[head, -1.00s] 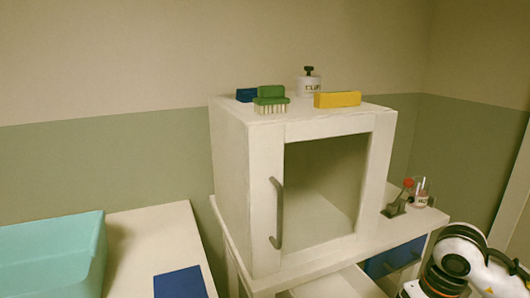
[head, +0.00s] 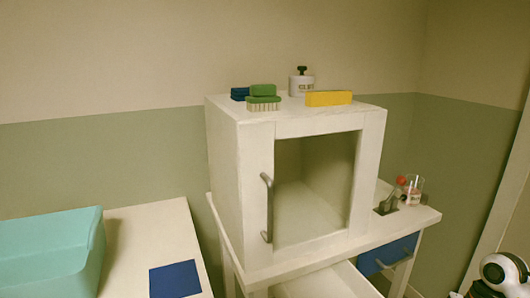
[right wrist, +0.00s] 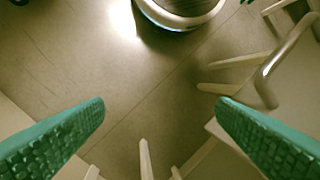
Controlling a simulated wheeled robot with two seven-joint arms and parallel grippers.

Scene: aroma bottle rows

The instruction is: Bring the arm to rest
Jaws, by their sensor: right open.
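My right arm (head: 500,272) shows only as a white and black link at the lower right corner of the head view. In the right wrist view my right gripper (right wrist: 162,108) is open. Its two teal ridged fingers are wide apart with nothing between them, pointing over the floor (right wrist: 110,85). My left gripper is in neither view.
A white cabinet (head: 240,180) with a glass door stands on a white table with a blue drawer (head: 388,255). On it are a green brush (head: 263,98), a white bottle (head: 301,86) and a yellow block (head: 328,98). A glass beaker (head: 413,188) stands right of it. A teal bin (head: 50,255) is at left.

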